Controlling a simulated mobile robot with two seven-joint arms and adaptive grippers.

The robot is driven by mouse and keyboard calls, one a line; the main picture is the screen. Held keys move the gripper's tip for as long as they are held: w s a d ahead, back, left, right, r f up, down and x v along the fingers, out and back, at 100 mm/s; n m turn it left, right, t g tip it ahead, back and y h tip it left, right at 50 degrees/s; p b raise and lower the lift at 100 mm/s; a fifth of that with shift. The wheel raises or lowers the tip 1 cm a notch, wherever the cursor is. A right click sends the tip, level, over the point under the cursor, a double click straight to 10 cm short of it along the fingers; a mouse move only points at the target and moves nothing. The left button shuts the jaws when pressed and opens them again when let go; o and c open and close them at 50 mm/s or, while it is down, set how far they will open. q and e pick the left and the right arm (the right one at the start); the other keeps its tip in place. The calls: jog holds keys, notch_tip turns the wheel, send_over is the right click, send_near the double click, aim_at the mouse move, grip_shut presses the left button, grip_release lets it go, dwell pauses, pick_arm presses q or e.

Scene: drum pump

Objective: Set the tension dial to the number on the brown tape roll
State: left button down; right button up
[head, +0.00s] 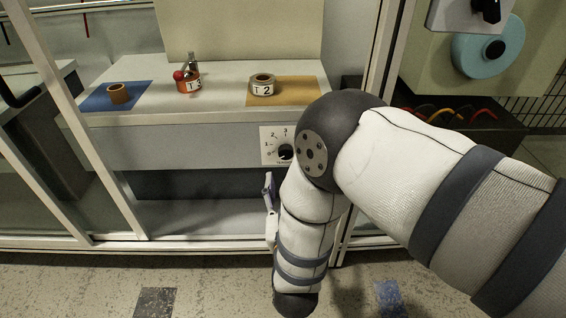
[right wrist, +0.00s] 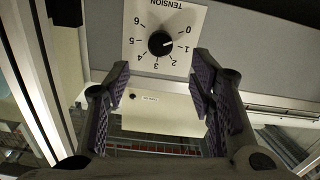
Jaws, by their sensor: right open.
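The tension dial is a black knob (right wrist: 161,43) on a white plate numbered 0 to 6, upside down in the right wrist view. Its white mark points right, near 0 and 1; I cannot tell exactly where. In the head view my right arm partly covers the dial plate (head: 270,138). My right gripper (right wrist: 162,78) is open and empty, its fingers apart on either side of the knob's line and short of it. A brown-tan tape roll (head: 262,86) labelled "T 2" sits on the ochre mat. Another brown roll (head: 118,94), with no readable number, sits on the blue mat.
An orange-red roll (head: 188,86) with a "T" label, its digit unclear, stands between the mats with a red ball and metal piece by it. A metal frame post (head: 75,120) stands left of the opening. A teal disc (head: 470,55) hangs at upper right.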

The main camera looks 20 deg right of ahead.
jog(key=b+x, duration=0.3)
jog(key=x, duration=0.6)
pick_arm(q)
jog(key=shift+s+a+f+g, duration=0.1)
jog(key=shift+s+f+g, duration=0.1)
jog(key=shift+s+f, duration=0.3)
jog(key=shift+s+f+g, duration=0.15)
jog(key=shift+f+g, duration=0.05)
jog(key=shift+f, duration=0.45)
pick_arm(e)
jog(key=shift+w+f, duration=0.1)
jog(key=shift+f, duration=0.05)
jog(key=c, duration=1.2)
